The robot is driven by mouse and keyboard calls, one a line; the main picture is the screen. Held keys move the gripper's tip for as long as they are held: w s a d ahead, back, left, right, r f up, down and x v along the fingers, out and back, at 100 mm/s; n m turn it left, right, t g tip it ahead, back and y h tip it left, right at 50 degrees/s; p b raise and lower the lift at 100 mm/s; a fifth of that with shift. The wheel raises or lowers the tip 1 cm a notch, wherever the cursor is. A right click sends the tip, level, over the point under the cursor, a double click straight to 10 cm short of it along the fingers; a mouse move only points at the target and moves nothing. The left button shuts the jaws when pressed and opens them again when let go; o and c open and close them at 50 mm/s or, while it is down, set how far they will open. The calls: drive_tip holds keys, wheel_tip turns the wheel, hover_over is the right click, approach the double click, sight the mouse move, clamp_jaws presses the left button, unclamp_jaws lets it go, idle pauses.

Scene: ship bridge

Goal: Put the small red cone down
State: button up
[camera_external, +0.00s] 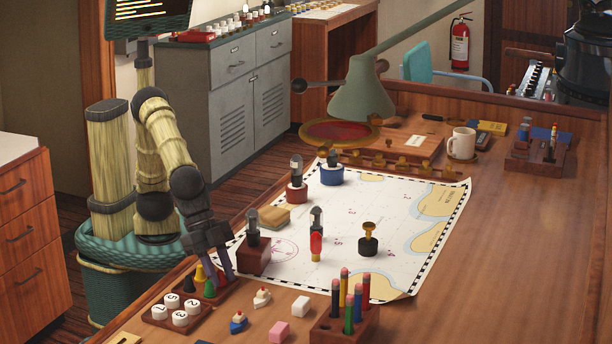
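My gripper (223,280) points down at the table's near left edge, beside a small dark wooden tray (157,321). On or at the back of the tray stand a yellow cone (200,273), a black cone (189,283) and a green cone (209,289). The green cone is close beside my fingers. I cannot make out a red cone; it may be hidden by my fingers or wrist. The fingers are dark and small here, so whether they hold something does not show.
A stamp in a wooden block (255,258) stands close right of my gripper. Small boat-like pieces (239,322), a pink block (279,331) and a pencil holder (344,325) lie further right. The chart (390,215) has bare areas.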

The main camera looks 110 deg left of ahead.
sight(220, 271)
clamp_jaws()
idle(0.3)
wheel_tip(220, 271, up, 10)
drive_tip(key=shift+r+p, duration=0.1)
drive_tip(key=shift+p, duration=0.9)
